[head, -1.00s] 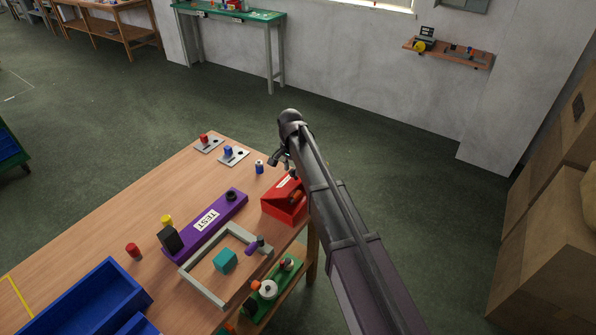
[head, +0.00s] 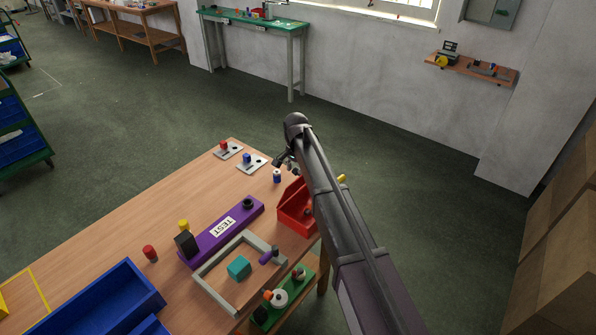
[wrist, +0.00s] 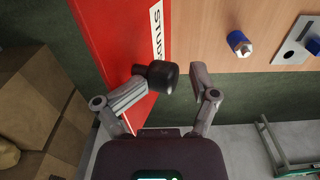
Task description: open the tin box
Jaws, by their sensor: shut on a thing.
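The red tin box (head: 291,217) stands at the right edge of the wooden table, partly hidden behind my arm. In the wrist view its red surface (wrist: 115,35) fills the upper left, with a white lettered label (wrist: 157,32) on it. A black knob (wrist: 160,76) stands out from the red surface. My gripper (wrist: 170,78) has the knob between its fingers and is shut on it, though a gap seems to show beside the right finger. I cannot tell how far the lid is raised.
A blue-and-white peg (head: 277,176) stands close beside the box. Beyond it are metal plates (head: 249,163) with pegs. A purple TEST block (head: 238,222), a grey frame (head: 213,293) and a blue bin (head: 100,300) occupy the nearer table. Open floor lies beyond the far edge.

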